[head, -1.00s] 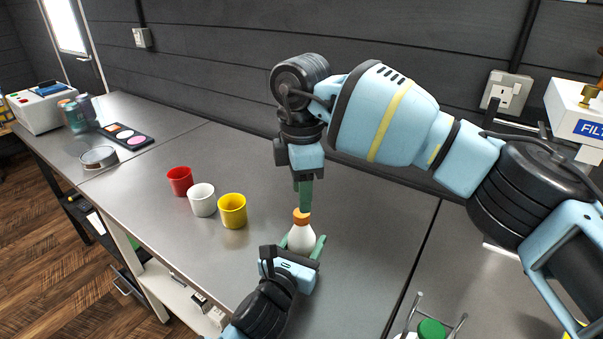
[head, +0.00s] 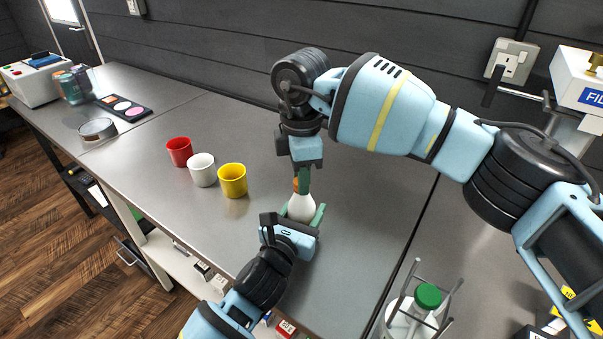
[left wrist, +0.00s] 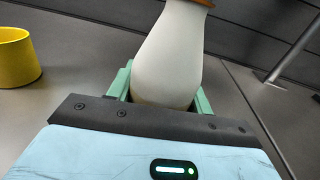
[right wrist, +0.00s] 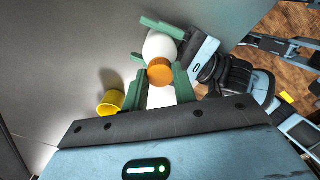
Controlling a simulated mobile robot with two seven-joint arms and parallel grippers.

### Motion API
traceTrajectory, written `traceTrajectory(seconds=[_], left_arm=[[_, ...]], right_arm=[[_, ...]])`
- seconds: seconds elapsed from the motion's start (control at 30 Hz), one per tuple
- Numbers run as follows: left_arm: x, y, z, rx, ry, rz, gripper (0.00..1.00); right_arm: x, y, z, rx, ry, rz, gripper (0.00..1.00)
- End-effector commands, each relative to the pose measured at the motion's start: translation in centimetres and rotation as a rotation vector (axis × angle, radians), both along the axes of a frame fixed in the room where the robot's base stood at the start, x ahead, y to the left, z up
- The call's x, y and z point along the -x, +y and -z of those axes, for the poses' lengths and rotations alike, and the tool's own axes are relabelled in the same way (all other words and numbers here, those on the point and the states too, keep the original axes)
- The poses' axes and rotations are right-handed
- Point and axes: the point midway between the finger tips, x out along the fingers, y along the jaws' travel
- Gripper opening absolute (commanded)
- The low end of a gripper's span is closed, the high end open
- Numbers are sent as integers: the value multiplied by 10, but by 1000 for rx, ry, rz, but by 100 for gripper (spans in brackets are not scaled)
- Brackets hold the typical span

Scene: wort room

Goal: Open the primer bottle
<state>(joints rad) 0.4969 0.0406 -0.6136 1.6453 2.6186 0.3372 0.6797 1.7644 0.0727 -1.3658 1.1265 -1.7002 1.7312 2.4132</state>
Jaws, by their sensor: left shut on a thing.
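The primer bottle (head: 301,208) is white with an orange cap (right wrist: 160,73) and stands upright on the metal bench. My left gripper (head: 304,214) is shut around the bottle's body from the front; its green fingers also show on both sides of the bottle in the left wrist view (left wrist: 165,85). My right gripper (right wrist: 162,78) points down from above, its fingers apart on either side of the cap. In the head view a green finger partly hides the cap. I cannot tell whether the fingers touch it.
Red (head: 179,151), white (head: 202,169) and yellow (head: 232,180) cups stand left of the bottle. A green-capped container (head: 428,297) in a metal rack stands at the lower right. A palette (head: 124,108) lies far left. The bench behind the cups is clear.

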Motion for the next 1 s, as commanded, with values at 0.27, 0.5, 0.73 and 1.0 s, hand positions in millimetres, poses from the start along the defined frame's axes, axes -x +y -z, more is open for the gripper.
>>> traceTrajectory(seconds=[0.27, 0.5, 0.73, 1.0], left_arm=[[0, 0, 0, 0, 1, 0, 0], [0, 0, 0, 0, 1, 0, 0], [0, 0, 0, 0, 1, 0, 0], [0, 0, 0, 0, 1, 0, 0]], right_arm=[[0, 0, 0, 0, 0, -71, 0], [0, 0, 0, 0, 1, -427, 0], [0, 0, -1, 2, 0, -796, 0], [0, 0, -1, 0, 0, -1229, 0]])
